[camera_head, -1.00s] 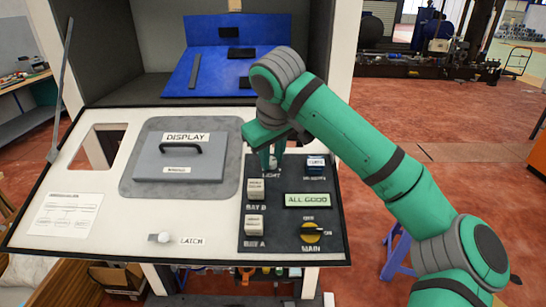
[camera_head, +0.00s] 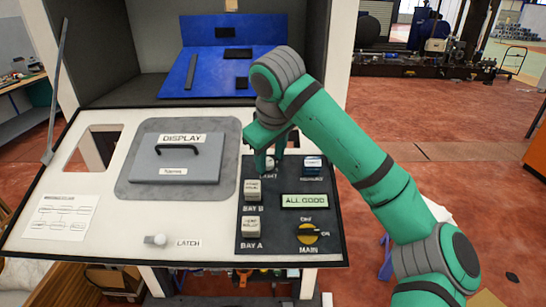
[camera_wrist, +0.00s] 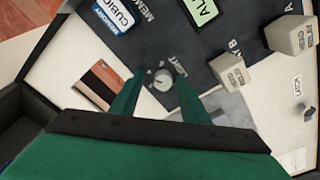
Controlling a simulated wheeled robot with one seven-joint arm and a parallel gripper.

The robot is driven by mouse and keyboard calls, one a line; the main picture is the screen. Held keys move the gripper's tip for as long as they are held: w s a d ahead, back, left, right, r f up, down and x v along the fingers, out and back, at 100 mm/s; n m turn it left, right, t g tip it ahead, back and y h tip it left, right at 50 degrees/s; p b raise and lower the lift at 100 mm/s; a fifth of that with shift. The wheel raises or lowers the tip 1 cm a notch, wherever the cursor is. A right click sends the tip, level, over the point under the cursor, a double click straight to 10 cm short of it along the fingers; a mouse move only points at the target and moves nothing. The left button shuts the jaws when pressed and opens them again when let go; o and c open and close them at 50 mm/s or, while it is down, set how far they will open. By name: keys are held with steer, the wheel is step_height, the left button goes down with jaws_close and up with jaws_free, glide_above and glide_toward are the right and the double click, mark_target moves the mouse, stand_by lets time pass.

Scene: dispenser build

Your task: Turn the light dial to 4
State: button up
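The light dial (camera_wrist: 163,80) is a small round grey-white knob with a mark on its top, seen in the wrist view beside the LIGHT label. In the head view the dial (camera_head: 269,165) is partly hidden by my fingers. My gripper (camera_wrist: 160,72) is open, with one green finger on each side of the dial. Gaps show between the dial and the fingers, so it does not look gripped. I cannot read the dial's setting. The dark control panel (camera_head: 270,221) carries the dial.
Close by on the panel are a blue-and-white MEMORY block (camera_head: 313,165), the BAY B block (camera_head: 252,190), the BAY A block (camera_head: 251,226), an ALL GOOD screen (camera_head: 305,201) and the yellow MAIN switch (camera_head: 308,234). A handled DISPLAY cover (camera_head: 175,168) lies left.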

steer(key=shift+s+d, duration=0.1)
steer(key=shift+d, duration=0.1)
steer(key=shift+s+a+r, duration=0.1)
steer(key=shift+a+r, duration=0.15)
steer(key=shift+a, duration=0.25)
steer(key=d+v, duration=0.1)
steer(key=v, duration=0.9)
steer(key=shift+r, duration=0.2)
steer(key=shift+d, duration=0.1)
